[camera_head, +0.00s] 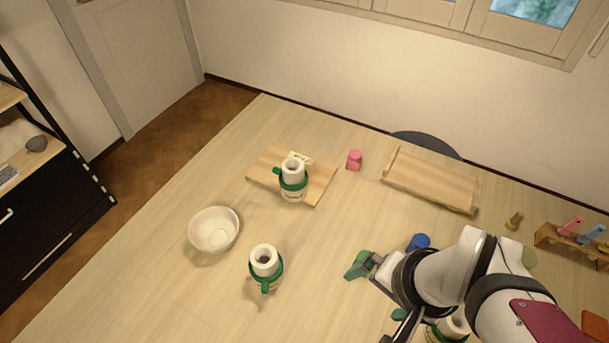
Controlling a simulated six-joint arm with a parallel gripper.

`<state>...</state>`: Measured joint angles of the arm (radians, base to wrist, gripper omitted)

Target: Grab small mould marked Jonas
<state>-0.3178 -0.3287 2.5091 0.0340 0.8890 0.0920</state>
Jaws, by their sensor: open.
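Several white cylindrical moulds with a hole in the top and a green band with a side tab are in view. One mould (293,170) stands upright on a wooden board at the back. Another mould (264,261) stands on the table in front of it. A third mould (455,326) is at the bottom right, partly hidden by my arm. Labels show below the bands, but I cannot read any name, so I cannot tell which is Jonas. My gripper (379,290), with green fingertips, is open and appears empty, between the second and third moulds.
A white bowl (214,229) stands at the left. The wooden board (262,178) also has a small card. A pink object (354,160), a wooden tray (430,180), a blue object (419,242) and a tool rack (558,239) are further right. The table's centre is clear.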

